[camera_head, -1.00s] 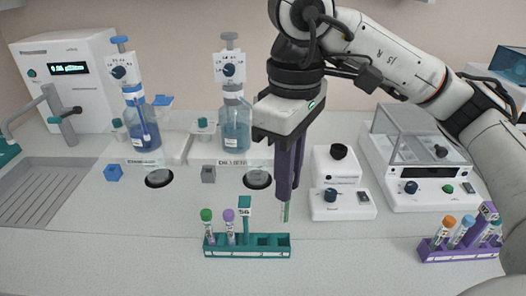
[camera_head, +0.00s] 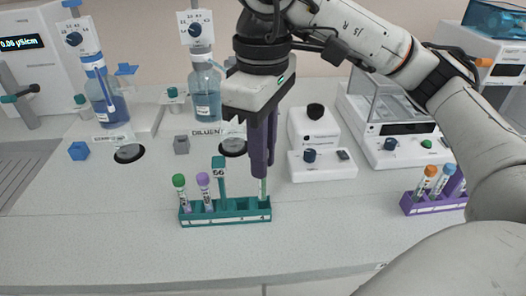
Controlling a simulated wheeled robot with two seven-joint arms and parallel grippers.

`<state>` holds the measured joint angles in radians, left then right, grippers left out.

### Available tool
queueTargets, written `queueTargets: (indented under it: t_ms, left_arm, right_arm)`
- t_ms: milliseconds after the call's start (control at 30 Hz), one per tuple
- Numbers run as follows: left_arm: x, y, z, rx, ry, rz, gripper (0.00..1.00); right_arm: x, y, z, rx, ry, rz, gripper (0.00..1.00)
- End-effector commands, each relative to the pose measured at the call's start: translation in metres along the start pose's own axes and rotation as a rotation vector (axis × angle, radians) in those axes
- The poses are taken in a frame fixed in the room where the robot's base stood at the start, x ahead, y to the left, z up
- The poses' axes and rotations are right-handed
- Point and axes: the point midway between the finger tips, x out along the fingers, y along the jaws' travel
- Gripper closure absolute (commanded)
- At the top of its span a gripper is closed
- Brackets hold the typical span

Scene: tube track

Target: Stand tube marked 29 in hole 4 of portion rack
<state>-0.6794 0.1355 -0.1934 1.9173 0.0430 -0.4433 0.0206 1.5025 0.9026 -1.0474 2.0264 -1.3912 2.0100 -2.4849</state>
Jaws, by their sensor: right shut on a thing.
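My right gripper (camera_head: 262,172) points down, shut on a thin tube (camera_head: 263,188) that shows only in part below the fingers. Its mark is not readable and its cap is hidden. The teal rack (camera_head: 224,216) stands below, with small numbers along its front. The tube's lower end is at the rack's right-hand end, by the number 4; I cannot tell whether it is inside the hole or just above or behind it. A green-capped tube (camera_head: 181,190) and a purple-capped tube (camera_head: 204,190) stand in the rack's left holes. My left gripper is not in view.
A teal sign (camera_head: 220,178) rises behind the rack. A purple rack (camera_head: 433,204) with capped tubes stands at right. Two blue bottles (camera_head: 207,92), a knobbed device (camera_head: 320,152) and a balance (camera_head: 388,130) stand behind. The bench in front of the teal rack is clear.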

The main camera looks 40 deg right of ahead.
Motion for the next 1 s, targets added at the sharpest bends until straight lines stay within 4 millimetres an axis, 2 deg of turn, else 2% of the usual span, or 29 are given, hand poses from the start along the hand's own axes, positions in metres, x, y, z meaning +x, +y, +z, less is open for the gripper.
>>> queueTargets:
  t_ms: [1000]
  left_arm:
    - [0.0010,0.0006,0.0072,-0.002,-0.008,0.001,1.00]
  right_arm:
    - [0.0056,0.0001,0.0009,0.000,0.000,0.000,0.98]
